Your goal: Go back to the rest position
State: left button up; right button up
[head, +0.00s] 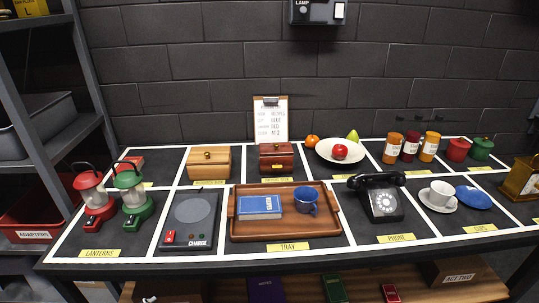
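Neither of my grippers shows in the head view. The dark table (335,258) with white dividing lines stands in front of me. In its middle, a wooden tray (288,228) holds a blue book (259,206) and a blue mug (306,199). No arm of mine is visible over the table.
A red lantern (93,193) and a green lantern (132,192) stand at left, beside a charging pad (190,218). A black phone (379,199), a white cup (440,193) and a blue saucer (473,197) are at right. Boxes, a clipboard (270,121), fruit and jars line the back.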

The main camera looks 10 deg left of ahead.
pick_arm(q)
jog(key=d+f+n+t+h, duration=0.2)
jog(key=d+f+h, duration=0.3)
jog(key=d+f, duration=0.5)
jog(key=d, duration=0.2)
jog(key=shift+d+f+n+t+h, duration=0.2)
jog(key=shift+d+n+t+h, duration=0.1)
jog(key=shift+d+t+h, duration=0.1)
